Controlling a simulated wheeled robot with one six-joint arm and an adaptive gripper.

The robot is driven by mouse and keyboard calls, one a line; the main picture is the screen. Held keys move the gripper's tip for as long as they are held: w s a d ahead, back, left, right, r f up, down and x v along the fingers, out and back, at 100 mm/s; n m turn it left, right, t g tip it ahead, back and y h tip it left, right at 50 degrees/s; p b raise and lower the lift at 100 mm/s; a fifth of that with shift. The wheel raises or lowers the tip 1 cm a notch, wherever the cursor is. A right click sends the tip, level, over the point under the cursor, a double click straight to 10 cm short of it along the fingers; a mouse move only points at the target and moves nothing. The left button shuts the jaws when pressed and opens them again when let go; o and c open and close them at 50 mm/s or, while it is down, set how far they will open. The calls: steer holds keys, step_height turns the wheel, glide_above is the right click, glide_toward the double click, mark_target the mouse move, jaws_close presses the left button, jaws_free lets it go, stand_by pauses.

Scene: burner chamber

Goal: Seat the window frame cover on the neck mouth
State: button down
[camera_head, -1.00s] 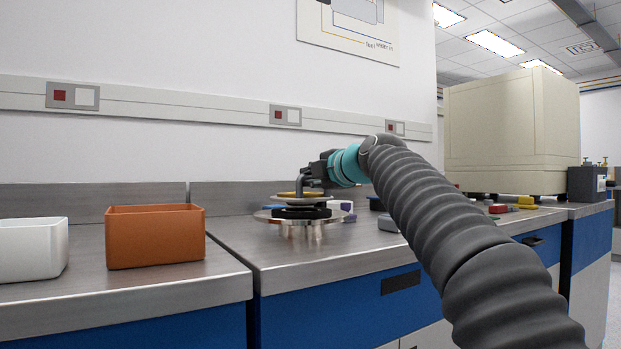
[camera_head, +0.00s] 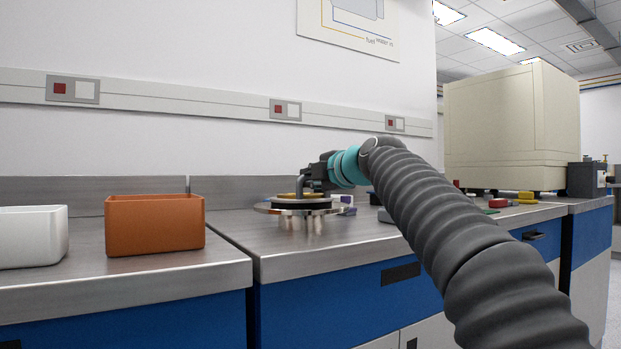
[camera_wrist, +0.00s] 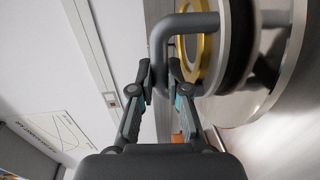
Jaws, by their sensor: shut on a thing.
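The window frame cover (camera_head: 302,200) is a round metal plate with a gold ring on top and a bent grey handle. My gripper (camera_head: 304,184) is shut on that handle; in the wrist view my gripper (camera_wrist: 161,72) has the handle between its fingertips. The neck mouth (camera_head: 268,209), a wide shiny flange on a short metal neck, is directly below the cover. A black ring (camera_wrist: 238,40) lies between cover and flange. The cover looks level and close against the black ring. I cannot tell whether they are in full contact all round.
An orange bin (camera_head: 155,226) and a white bin (camera_head: 33,238) stand on the left bench. Small coloured parts (camera_head: 498,203) lie on the bench to the right. A large beige cabinet (camera_head: 510,130) is at the back right. The bench front by the neck is clear.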

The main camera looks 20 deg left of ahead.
steer(key=c, duration=1.1)
jaws_free()
steer(key=shift+f, duration=0.1)
steer(key=v, duration=1.2)
steer(key=s+d+f+m+g+h+p, duration=0.1)
steer(key=s+d+f+m+h+p, duration=0.2)
steer(key=s+d+f+m, duration=0.6)
steer(key=s+d+f+m+g+h+p, duration=0.2)
steer(key=s+d+f+m+h+p, duration=0.2)
steer(key=s+d+f+m, duration=0.5)
steer(key=s+d+f+m+g+h+p, duration=0.2)
steer(key=s+d+f+m+h, duration=0.3)
steer(key=f, duration=1.2)
steer(key=shift+s+d+m+p, duration=0.3)
steer(key=shift+s+d+m, duration=0.5)
steer(key=shift+d, duration=0.4)
steer(key=shift+s+d+m+p, duration=0.25)
steer(key=shift+s+d+m, duration=0.6)
steer(key=shift+d, duration=0.35)
steer(key=shift+s+d+m+p, duration=0.3)
steer(key=shift+s+d+m, duration=0.5)
steer(key=shift+d, duration=0.4)
